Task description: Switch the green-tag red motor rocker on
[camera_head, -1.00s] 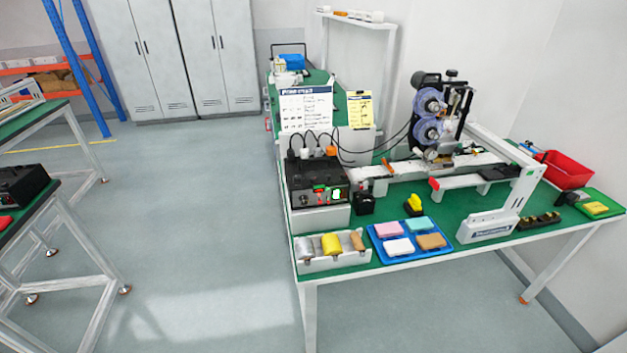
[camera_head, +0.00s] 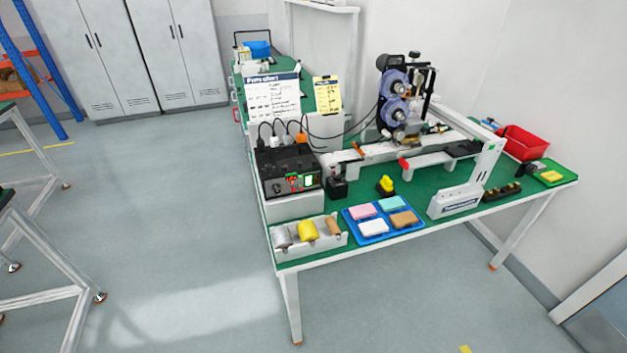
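A black control box (camera_head: 289,170) stands on a white block at the left front of the green-topped table (camera_head: 290,257). Its front face carries a small green tag with red beside it (camera_head: 292,179) and a lit pale green panel (camera_head: 309,181). The red rocker is too small here to tell its position. Several plugs with black cables (camera_head: 287,139) stand along the top back of the box. Neither of my grippers is in view.
A white bin with rolls (camera_head: 316,240), a blue tray (camera_head: 384,235) with coloured blocks and a white sign (camera_head: 455,203) line the table's front. A labelling machine (camera_head: 403,110) and red bin (camera_head: 523,143) stand behind.

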